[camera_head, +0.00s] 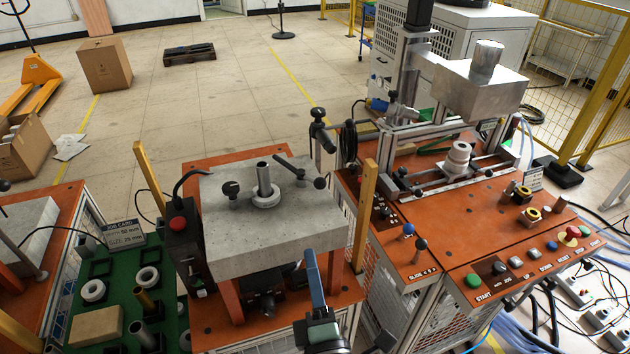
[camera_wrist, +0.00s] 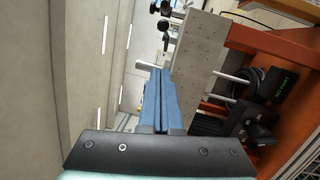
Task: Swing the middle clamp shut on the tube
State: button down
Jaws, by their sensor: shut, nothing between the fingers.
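A grey metal tube (camera_head: 264,174) stands upright in a pale ring (camera_head: 266,197) on top of a grey block (camera_head: 275,234). On the block, a black-knobbed clamp (camera_head: 231,190) stands left of the tube. Another clamp with a dark lever (camera_head: 298,170) and black ball ends stands to its right. Which one is the middle clamp I cannot tell; neither visibly wraps the tube. My gripper (camera_head: 309,254) is shut and empty, its blue fingers in front of the block's near side. In the wrist view my fingers (camera_wrist: 156,70) lie together beside the block (camera_wrist: 203,55), with black knobs (camera_wrist: 164,24) beyond.
Wooden-coloured posts (camera_head: 364,215) flank the block. A red-button box (camera_head: 178,224) stands at its left. The orange control bench (camera_head: 470,225) with a press stands right, and a green parts tray (camera_head: 112,268) lies left. Open floor lies behind.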

aim_at(313, 216)
jog(key=shift+f, duration=0.2)
jog(key=x, duration=0.9)
jog(key=shift+w+r, duration=0.1)
jog(key=shift+w, duration=0.25)
jog(key=w, duration=0.1)
jog(key=w+d, duration=0.1)
jog(key=shift+w+d+r, duration=0.3)
jog(key=shift+w+d, duration=0.05)
jog(key=shift+w, duration=0.05)
jog(key=shift+w+d, duration=0.25)
jog(key=shift+w, duration=0.05)
jog(key=shift+d+r, duration=0.1)
